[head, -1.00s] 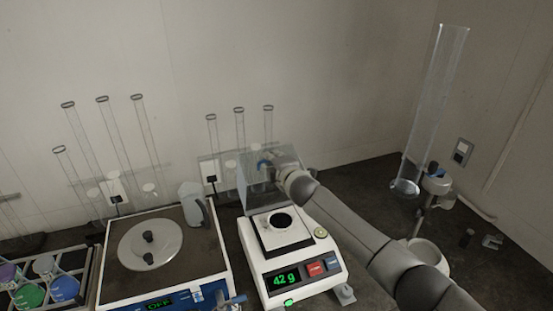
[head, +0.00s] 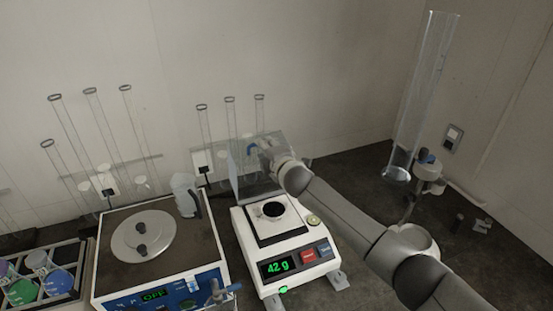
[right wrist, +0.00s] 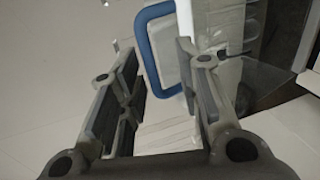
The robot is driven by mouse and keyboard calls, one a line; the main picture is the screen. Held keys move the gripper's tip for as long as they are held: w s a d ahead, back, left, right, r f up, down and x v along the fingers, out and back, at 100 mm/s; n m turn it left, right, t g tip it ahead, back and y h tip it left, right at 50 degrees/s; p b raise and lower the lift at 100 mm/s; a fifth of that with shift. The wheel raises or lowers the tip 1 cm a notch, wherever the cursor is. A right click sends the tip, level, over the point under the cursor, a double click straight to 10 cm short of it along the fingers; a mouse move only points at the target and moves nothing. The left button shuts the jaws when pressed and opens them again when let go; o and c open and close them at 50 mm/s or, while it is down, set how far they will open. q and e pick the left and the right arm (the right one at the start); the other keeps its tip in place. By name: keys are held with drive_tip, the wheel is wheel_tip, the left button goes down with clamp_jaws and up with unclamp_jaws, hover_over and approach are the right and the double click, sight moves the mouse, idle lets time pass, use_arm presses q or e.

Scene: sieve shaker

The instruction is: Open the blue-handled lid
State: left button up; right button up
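The clear lid (head: 240,180) stands raised at the back of the white balance (head: 262,240), so the pan with a small dark-filled dish (head: 273,209) is uncovered. Its blue handle (head: 252,148) is at the lid's upper part. My right gripper (head: 268,148) is beside the handle in the head view. In the right wrist view, the fingers of my right gripper (right wrist: 160,95) are spread apart, with the blue handle (right wrist: 143,45) beyond and between them; I see no clear grip on it. My left gripper is not in view.
A device with a round lid (head: 143,236) stands left of the balance, with a grey-white jug (head: 186,194) on its back corner. A flask rack (head: 65,255) is at far left. Glass tubes (head: 230,118) stand behind. A tall clear cylinder (head: 420,95) stands at right.

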drive_tip(key=v, duration=1.1)
drive_tip(key=shift+w, duration=0.1)
drive_tip(key=shift+c, duration=0.4)
